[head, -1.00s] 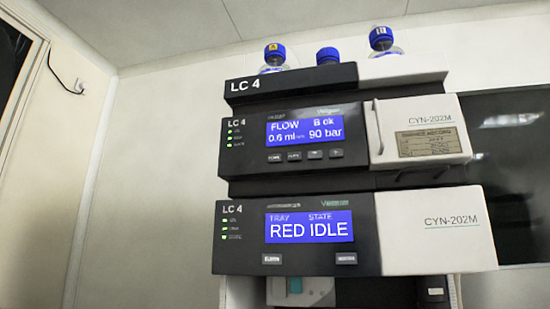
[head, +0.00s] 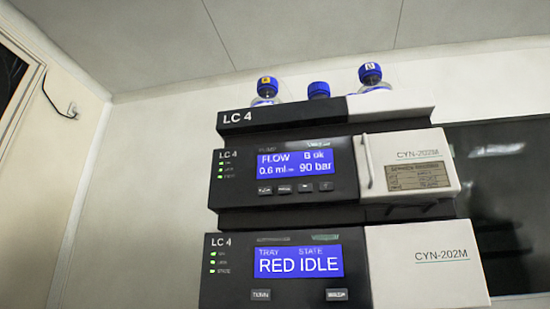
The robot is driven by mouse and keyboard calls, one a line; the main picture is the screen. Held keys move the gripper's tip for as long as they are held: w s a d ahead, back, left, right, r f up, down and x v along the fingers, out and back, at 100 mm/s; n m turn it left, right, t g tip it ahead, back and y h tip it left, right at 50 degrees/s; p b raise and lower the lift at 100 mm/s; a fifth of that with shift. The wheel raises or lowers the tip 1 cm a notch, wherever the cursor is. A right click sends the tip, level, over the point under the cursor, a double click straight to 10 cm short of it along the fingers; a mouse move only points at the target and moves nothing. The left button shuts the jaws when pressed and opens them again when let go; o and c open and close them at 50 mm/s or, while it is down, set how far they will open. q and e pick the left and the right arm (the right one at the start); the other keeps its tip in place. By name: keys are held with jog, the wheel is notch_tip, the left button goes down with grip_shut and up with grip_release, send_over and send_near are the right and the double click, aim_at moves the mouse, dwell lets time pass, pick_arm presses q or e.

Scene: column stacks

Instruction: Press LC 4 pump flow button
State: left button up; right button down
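The LC 4 stack stands right of centre in the head view. Its upper module is the pump (head: 235,180), with a blue screen (head: 293,164) reading FLOW 0.6 ml and 90 bar. A row of several small dark buttons (head: 295,188) sits under that screen; their labels are too small to read surely. The lower module (head: 222,290) has a blue screen (head: 299,262) reading TRAY RED, STATE IDLE, with two light buttons below it. Neither of my grippers is in view.
Blue-capped bottles (head: 371,76) stand on the stack's top. A vertical handle (head: 365,162) stands out at the pump's pale right panel (head: 420,160). A dark panel (head: 510,190) is on the right. Bare wall (head: 145,200) lies left of the stack.

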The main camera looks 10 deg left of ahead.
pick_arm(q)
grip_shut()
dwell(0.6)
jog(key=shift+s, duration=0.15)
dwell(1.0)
